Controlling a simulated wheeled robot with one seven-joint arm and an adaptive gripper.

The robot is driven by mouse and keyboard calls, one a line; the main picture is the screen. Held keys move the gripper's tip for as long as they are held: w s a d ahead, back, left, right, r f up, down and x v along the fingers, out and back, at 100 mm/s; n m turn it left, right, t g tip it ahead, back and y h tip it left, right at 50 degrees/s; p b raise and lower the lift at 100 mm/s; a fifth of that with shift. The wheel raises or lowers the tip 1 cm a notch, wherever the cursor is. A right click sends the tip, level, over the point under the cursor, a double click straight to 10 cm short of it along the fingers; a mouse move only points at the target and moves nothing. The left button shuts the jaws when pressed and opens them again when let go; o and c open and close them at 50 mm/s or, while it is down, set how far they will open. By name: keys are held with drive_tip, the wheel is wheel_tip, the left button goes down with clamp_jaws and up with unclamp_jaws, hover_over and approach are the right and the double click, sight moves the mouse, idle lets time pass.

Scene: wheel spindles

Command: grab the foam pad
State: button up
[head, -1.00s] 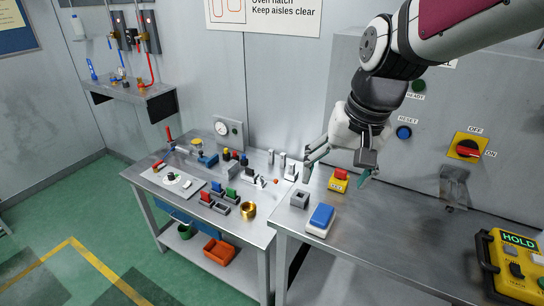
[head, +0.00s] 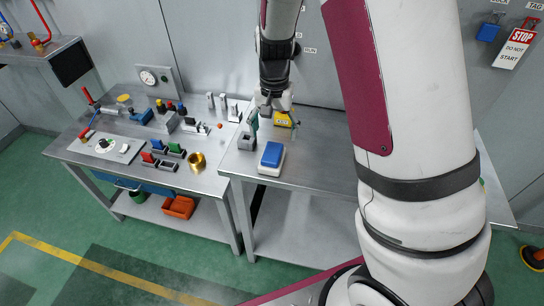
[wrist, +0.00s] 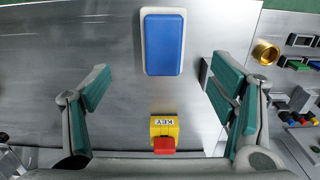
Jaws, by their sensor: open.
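The foam pad (head: 271,154) appears as a blue block on a white base, lying flat on the metal table. In the wrist view the pad (wrist: 163,44) is at the top centre, beyond my fingertips and roughly midway between them, untouched. My gripper (wrist: 161,84) is open and empty, with teal-lined fingers spread wide on both sides. In the head view my gripper (head: 266,117) hangs over the table just behind the pad, and one finger is largely hidden.
A yellow box with a red top, marked KEY (wrist: 164,133), sits between my fingers, nearer the palm. A small grey socket block (head: 247,141) stands left of the pad. A brass ring (head: 197,161) and several coloured pieces are on the left table. Bare tabletop lies around the pad.

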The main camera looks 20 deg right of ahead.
sight(272, 152)
drive_tip(key=shift+w+a+f+p, duration=0.1)
drive_tip(key=shift+f+p, duration=0.25)
drive_tip(key=shift+f, duration=2)
drive_tip(key=shift+a+f+p, duration=0.1)
drive_tip(key=shift+f+p, duration=0.25)
drive_tip(key=shift+f, duration=2)
drive_tip(key=c, duration=1.2)
